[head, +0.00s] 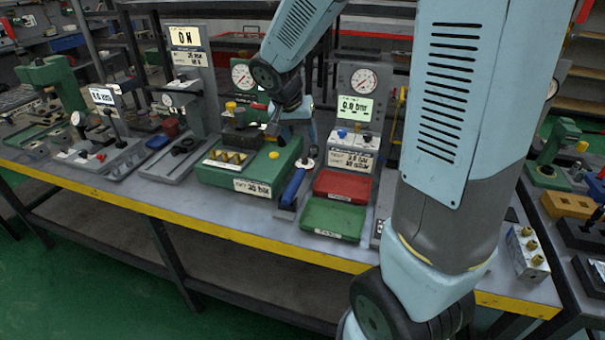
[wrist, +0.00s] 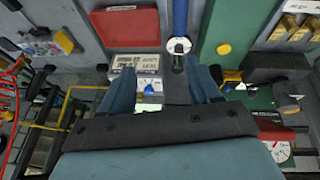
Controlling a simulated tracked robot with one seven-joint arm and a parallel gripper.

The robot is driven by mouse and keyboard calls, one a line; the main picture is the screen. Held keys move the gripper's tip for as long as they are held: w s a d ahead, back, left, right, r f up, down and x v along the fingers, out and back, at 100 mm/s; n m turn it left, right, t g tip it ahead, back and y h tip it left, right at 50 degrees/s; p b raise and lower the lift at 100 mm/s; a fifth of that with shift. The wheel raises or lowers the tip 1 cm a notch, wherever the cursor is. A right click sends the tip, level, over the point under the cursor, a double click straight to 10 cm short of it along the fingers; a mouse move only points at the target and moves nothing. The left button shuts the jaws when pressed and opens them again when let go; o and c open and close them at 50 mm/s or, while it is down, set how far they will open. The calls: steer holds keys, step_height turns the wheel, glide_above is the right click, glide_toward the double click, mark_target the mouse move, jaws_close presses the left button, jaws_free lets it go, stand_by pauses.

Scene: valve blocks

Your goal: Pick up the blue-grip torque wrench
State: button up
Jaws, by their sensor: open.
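The blue-grip torque wrench (head: 293,187) rests on a narrow grey stand at the bench front, between the green block and the trays, its blue grip slanting toward the front edge. In the wrist view its blue grip (wrist: 180,17) runs to the top edge, with a round white dial and dark head below it. My gripper (head: 293,122) is above and behind the wrench's head end. In the wrist view my gripper (wrist: 161,76) has its two blue fingers wide apart with nothing held. The wrench's dark head shows between the finger lines, nearer the right finger, apparently untouched.
The green block (head: 245,170) stands left of the wrench. A red tray (head: 343,186) and a green tray (head: 333,220) lie to its right. A gauge panel (head: 357,105) rises behind the red tray. A yellow strip (head: 215,226) marks the bench's front edge.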

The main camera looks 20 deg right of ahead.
steer(key=m, duration=0.1)
glide_toward(298, 173)
step_height(298, 173, up, 2)
steer(key=x, duration=0.8)
steer(key=shift+w+a+f, duration=0.1)
steer(key=shift+a+f, duration=0.15)
steer(key=shift+a, duration=0.1)
steer(key=shift+s+d+x, duration=0.1)
steer(key=shift+s+x, duration=0.05)
steer(key=shift+x, duration=1.25)
steer(key=shift+s+d+x, duration=0.1)
steer(key=shift+s+x, duration=0.05)
steer(key=shift+x, duration=1.25)
steer(key=shift+c, duration=0.3)
jaws_close()
